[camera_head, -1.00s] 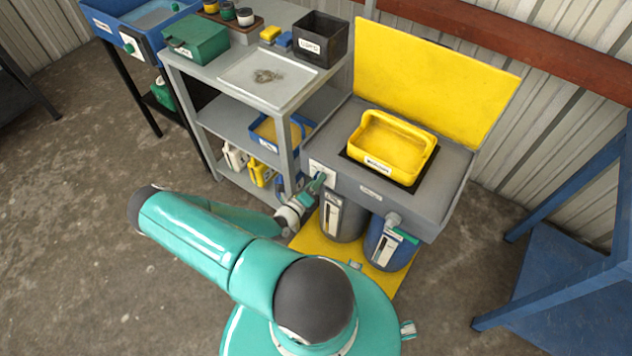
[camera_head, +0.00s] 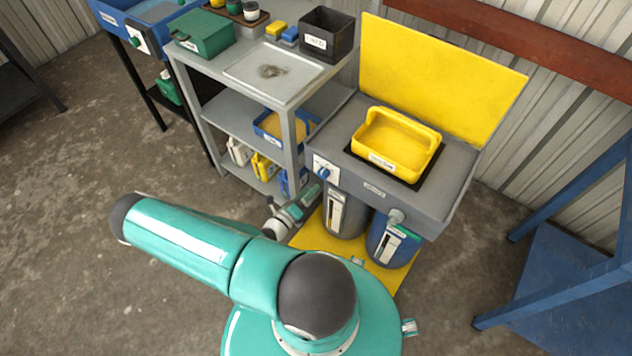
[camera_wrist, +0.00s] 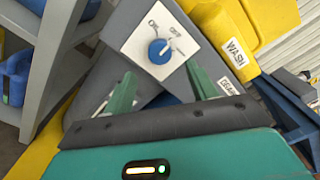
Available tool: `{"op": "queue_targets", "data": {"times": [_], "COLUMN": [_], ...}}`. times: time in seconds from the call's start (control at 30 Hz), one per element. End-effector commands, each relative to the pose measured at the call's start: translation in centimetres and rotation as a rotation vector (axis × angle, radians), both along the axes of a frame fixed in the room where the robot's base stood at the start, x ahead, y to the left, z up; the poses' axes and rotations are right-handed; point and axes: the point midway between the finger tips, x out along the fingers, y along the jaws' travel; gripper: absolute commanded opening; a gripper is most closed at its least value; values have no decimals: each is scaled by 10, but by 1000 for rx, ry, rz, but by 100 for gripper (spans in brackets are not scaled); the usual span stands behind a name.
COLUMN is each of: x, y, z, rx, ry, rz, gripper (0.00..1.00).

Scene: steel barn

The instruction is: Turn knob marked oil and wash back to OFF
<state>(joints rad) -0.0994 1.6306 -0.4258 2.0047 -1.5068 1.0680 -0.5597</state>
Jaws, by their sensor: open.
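The blue knob (camera_head: 324,173) sits on a white plate (camera_head: 327,164) at the front left corner of the grey wash stand (camera_head: 460,165). In the wrist view the knob (camera_wrist: 160,51) shows a white pointer mark that slants to the upper right.
A yellow tub (camera_head: 395,142), labelled WASH in the wrist view, sits on the stand. A grey drum (camera_head: 343,215) and a blue drum (camera_head: 385,245) stand underneath. A grey shelf cart (camera_head: 235,125) is close at left. A blue frame (camera_head: 570,270) stands at right.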

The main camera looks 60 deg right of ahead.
Motion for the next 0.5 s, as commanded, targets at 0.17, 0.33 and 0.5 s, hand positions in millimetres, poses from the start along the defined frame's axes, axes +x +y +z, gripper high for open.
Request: {"op": "queue_targets", "data": {"times": [0.17, 0.33, 0.5], "x": [7, 10, 11], "y": [38, 61, 68], "z": [0, 0, 0], "rx": [1, 0, -1], "ry": [0, -1, 0], "rz": [3, 2, 1], "gripper": [57, 57, 57]}}
